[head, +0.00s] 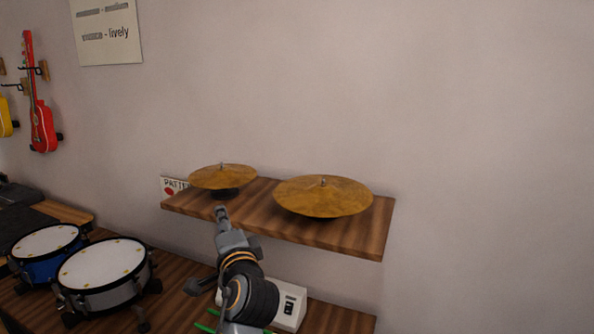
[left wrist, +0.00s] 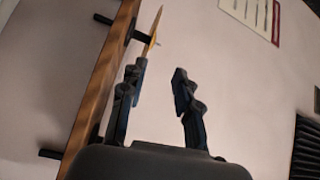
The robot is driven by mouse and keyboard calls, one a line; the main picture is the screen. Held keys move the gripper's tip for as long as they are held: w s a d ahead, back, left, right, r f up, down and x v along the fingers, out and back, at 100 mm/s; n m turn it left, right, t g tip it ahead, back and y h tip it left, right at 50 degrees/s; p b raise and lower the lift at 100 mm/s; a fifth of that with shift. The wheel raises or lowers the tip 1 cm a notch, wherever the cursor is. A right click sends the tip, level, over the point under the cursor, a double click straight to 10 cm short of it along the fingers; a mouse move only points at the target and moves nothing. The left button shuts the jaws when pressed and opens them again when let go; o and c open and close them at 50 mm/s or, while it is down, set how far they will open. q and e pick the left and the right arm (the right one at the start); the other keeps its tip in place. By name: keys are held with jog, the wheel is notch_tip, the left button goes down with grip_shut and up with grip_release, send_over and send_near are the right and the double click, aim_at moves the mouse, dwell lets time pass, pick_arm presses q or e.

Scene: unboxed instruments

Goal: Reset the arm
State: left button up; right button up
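My left gripper (head: 222,212) is in front of the wooden wall shelf's front edge, just below the smaller cymbal in the head view. In the left wrist view its two fingers (left wrist: 160,78) stand apart with nothing between them. The smaller gold cymbal (head: 222,176) sits on a short stand at the shelf's left part. A cymbal also shows edge-on in the left wrist view (left wrist: 154,28), beyond one finger; I cannot tell if they touch. The larger cymbal (head: 323,195) sits on the shelf's right part. My right gripper is out of view.
The shelf (head: 372,236) also shows in the left wrist view (left wrist: 100,75). Below are a grey drum (head: 103,262), a blue drum (head: 47,240) and a white device (head: 290,306) on a wooden surface. A red guitar (head: 42,125) hangs at left. Wall space at right is clear.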

pick_arm(q)
jog(key=s+a+f+n+g+h, duration=0.1)
jog(key=s+a+f+n+g, duration=0.1)
jog(key=s+f, duration=0.45)
jog(key=s+a+f+n+g+h, duration=0.1)
jog(key=s+a+f+g, duration=0.15)
jog(key=f, duration=0.75)
jog(key=s+a+f+n+g+h, duration=0.1)
jog(key=s+f+n+g, duration=0.1)
jog(key=s+f, duration=0.45)
jog(key=s+f+n+g+h, duration=0.25)
jog(key=s+f, duration=0.35)
jog(key=s, duration=0.6)
jog(key=s+f+n+g+h, duration=0.2)
jog(key=s+f+n+g, duration=0.3)
jog(key=s, duration=0.7)
notch_tip(320, 180, down, 29)
jog(key=s+m, duration=0.2)
jog(key=m, duration=0.1)
jog(key=s+a+f+g, duration=0.2)
jog(key=s+f, duration=1.2)
jog(key=s, duration=0.2)
jog(key=shift+s+a+f, duration=0.2)
jog(key=shift+a+f, duration=0.05)
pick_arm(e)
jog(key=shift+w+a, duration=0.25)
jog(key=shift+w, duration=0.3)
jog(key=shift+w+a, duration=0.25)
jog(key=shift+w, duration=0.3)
